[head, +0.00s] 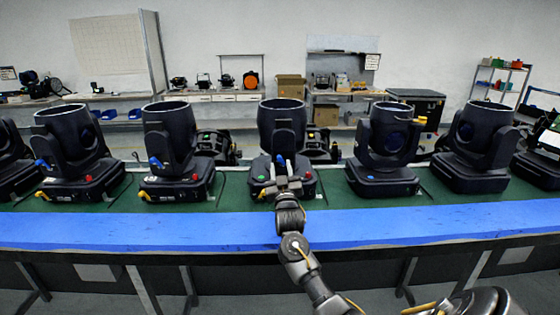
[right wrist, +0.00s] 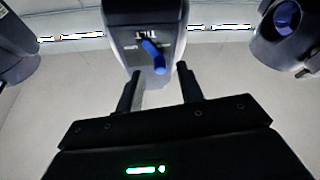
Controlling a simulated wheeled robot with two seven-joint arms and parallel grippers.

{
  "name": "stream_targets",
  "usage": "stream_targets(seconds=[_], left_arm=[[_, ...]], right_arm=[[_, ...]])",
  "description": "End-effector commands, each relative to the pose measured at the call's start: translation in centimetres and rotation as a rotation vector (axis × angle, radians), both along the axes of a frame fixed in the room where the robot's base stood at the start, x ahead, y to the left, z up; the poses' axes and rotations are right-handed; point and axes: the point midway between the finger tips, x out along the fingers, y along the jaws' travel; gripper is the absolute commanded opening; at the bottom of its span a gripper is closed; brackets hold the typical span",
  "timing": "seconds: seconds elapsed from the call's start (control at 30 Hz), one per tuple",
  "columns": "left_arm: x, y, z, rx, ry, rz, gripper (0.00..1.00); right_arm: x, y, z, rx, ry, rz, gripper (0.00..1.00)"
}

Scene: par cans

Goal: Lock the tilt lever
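The dark par can (head: 281,128) stands on its base in the middle of the green bench in the head view. In the right wrist view its arm (right wrist: 142,22) carries a TILT label and a blue tilt lever (right wrist: 154,56), which slants down to the right. My right gripper (head: 281,164) is in front of this par can. In the right wrist view the right gripper (right wrist: 162,82) has its two fingers apart, with nothing between them; the lever shows just beyond the fingertips. Whether the fingers touch anything is not seen. My left gripper is not in view.
Similar par cans stand on both sides, including one at left (head: 170,135) and one at right (head: 386,140). A blue strip (head: 150,232) runs along the bench's front edge and is clear apart from my right arm crossing above it. Shelves and boxes stand behind.

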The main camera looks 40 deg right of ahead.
Motion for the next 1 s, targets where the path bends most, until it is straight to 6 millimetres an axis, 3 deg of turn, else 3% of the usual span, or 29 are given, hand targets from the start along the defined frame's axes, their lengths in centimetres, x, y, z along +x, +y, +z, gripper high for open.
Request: stream_targets(seconds=[0.2,0.53,0.8,1.0], left_arm=[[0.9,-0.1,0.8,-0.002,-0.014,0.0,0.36],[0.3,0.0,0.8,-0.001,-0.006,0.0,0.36],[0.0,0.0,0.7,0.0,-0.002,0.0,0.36],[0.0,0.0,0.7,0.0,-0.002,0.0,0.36]], right_arm=[[1.6,-1.0,0.8,0.0,0.001,-0.001,0.37],[1.7,-1.2,0.8,0.001,0.0,-0.001,0.37],[1.7,-1.2,0.8,0.001,0.0,-0.001,0.02],[1.7,-1.2,0.8,0.003,-0.001,-0.001,0.0]])
